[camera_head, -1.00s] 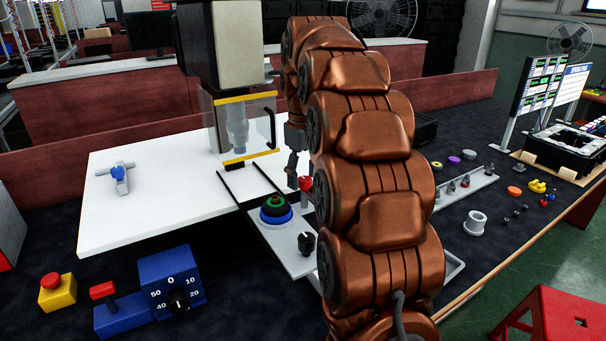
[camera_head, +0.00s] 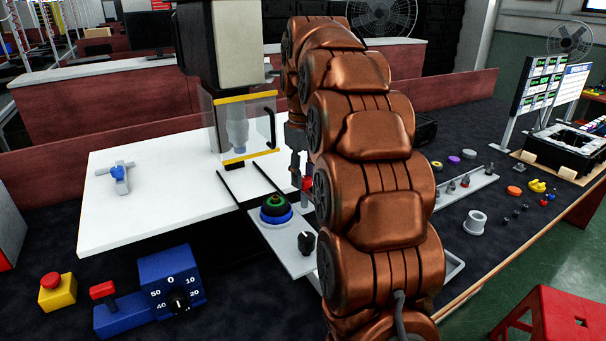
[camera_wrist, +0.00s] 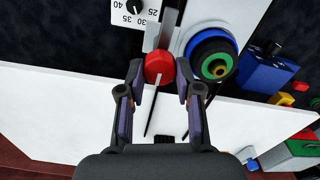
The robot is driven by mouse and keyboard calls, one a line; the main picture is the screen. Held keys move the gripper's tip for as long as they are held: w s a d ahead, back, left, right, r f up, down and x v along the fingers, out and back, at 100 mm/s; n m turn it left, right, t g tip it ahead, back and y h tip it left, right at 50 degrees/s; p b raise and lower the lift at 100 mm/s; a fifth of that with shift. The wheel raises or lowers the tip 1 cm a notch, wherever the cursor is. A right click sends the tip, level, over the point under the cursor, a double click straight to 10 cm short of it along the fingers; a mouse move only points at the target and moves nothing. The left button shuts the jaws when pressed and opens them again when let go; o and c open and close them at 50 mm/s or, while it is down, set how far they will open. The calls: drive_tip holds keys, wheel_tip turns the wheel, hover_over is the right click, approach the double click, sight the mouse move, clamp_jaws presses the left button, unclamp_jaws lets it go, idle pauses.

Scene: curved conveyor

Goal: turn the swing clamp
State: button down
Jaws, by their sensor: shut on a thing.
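The swing clamp shows in the wrist view as a red rounded knob (camera_wrist: 159,68) on a grey bar (camera_wrist: 167,28). In the head view only a little of the red knob (camera_head: 307,184) shows beside my arm, at the edge of the grey panel. My gripper (camera_wrist: 160,76) has one dark finger on each side of the red knob and is shut on it. In the head view my gripper (camera_head: 295,168) is partly hidden by my copper-coloured arm. The clamp's base is mostly hidden there.
A green-and-blue round button (camera_head: 275,208) and a black knob (camera_head: 306,242) sit close by on the grey panel. A machine with a clear guard (camera_head: 238,130) stands behind. A white board (camera_head: 130,225) with a blue-handled part (camera_head: 118,174) lies left.

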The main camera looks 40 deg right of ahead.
drive_tip(key=shift+m, duration=0.3)
drive_tip(key=m+b, duration=0.1)
drive_tip(key=m, duration=0.2)
drive_tip(key=shift+d+m, duration=0.1)
drive_tip(key=shift+m, duration=0.3)
drive_tip(key=m, duration=0.4)
drive_tip(key=shift+m+b, duration=0.3)
drive_tip(key=m, duration=0.4)
drive_tip(key=shift+b, duration=0.3)
drive_tip(key=shift+s+d+m, duration=0.1)
drive_tip(key=shift+m, duration=2.3)
drive_tip(key=c, duration=0.8)
unclamp_jaws()
